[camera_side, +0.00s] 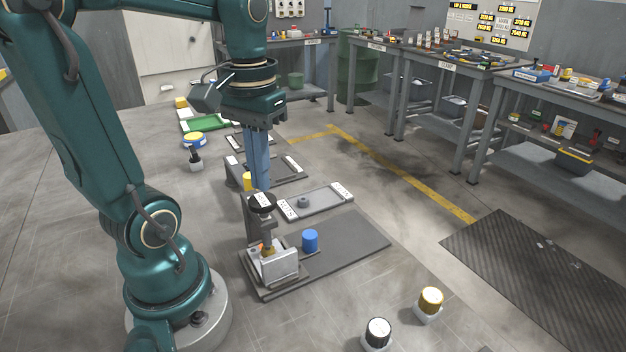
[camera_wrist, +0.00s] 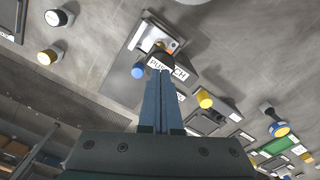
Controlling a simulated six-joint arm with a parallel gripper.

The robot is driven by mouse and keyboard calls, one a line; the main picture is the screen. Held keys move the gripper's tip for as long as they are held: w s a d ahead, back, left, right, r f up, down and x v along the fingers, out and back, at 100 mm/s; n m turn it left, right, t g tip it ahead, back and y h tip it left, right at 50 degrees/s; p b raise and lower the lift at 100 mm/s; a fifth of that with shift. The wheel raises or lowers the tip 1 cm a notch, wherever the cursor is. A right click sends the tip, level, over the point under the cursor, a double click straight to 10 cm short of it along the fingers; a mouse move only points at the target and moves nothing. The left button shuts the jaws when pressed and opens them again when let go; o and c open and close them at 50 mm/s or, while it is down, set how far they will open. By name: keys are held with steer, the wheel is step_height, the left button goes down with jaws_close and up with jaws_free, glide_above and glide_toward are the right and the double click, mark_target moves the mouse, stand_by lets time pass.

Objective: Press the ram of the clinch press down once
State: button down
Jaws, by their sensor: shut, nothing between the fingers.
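The clinch press stands on a dark base plate (camera_side: 345,252) in the side view, with a grey metal body (camera_side: 282,267). The cap and label also show in the wrist view (camera_wrist: 168,69). My gripper (camera_side: 262,188) points straight down over the cap with its blue fingers together and nothing between them. The fingertips (camera_wrist: 158,82) are at or just above the cap. I cannot tell whether they touch it.
A blue cylinder (camera_side: 310,241) stands beside the press. A labelled grey tray (camera_side: 322,203) and a yellow cylinder (camera_side: 248,181) are behind it. A black knob (camera_side: 377,332) and a yellow knob (camera_side: 430,301) stand in front.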

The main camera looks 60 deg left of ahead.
steer(key=shift+r, duration=2.4)
steer(key=shift+d+r, duration=0.1)
steer(key=shift+d, duration=0.2)
steer(key=d+f+m+t, duration=0.5)
steer(key=d+m, duration=0.1)
steer(key=d, duration=0.1)
steer(key=shift+d+f+t, duration=0.3)
steer(key=shift+d+f, duration=0.05)
steer(key=shift+f, duration=0.05)
